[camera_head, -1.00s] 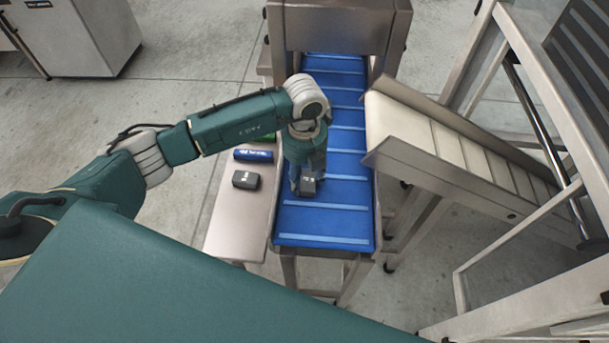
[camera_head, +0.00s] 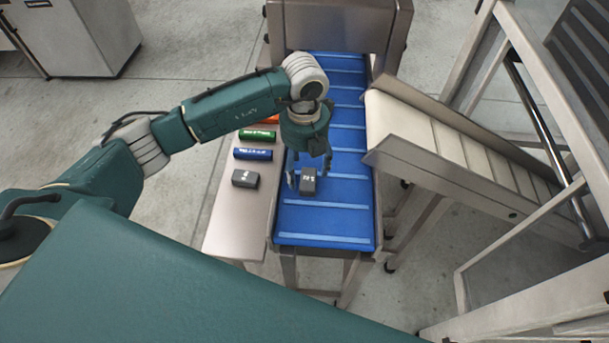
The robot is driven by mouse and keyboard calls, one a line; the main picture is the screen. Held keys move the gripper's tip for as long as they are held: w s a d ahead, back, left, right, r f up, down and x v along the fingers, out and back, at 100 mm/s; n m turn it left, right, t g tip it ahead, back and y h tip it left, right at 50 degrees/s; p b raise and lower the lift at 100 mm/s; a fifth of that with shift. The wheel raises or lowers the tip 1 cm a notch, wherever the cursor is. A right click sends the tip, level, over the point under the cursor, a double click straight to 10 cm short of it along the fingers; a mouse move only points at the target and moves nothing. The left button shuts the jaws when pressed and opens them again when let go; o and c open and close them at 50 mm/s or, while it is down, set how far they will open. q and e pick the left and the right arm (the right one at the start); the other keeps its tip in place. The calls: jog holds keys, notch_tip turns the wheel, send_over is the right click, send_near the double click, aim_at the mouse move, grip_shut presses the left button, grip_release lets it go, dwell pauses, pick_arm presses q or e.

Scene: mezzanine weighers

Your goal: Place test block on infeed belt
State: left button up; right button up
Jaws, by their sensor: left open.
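A dark grey test block (camera_head: 308,181) with white marks stands on the blue infeed belt (camera_head: 322,220), towards its near left part. My left gripper (camera_head: 309,177) is open above the belt, its fingers spread just behind and on either side of the block. I cannot tell whether a finger touches it. A second dark grey block (camera_head: 245,179) lies on the steel side shelf (camera_head: 235,222) left of the belt. My right gripper does not show.
A blue bar (camera_head: 253,154), a green bar (camera_head: 257,135) and a partly hidden orange one (camera_head: 271,119) lie on the shelf. A steel machine housing (camera_head: 340,22) spans the belt's far end. A sloped white conveyor (camera_head: 440,135) stands to the right.

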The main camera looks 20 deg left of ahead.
aim_at(305, 178)
pick_arm(q)
notch_tip(305, 178, up, 8)
jog(key=b, duration=0.1)
jog(key=shift+r, duration=0.15)
dwell(0.5)
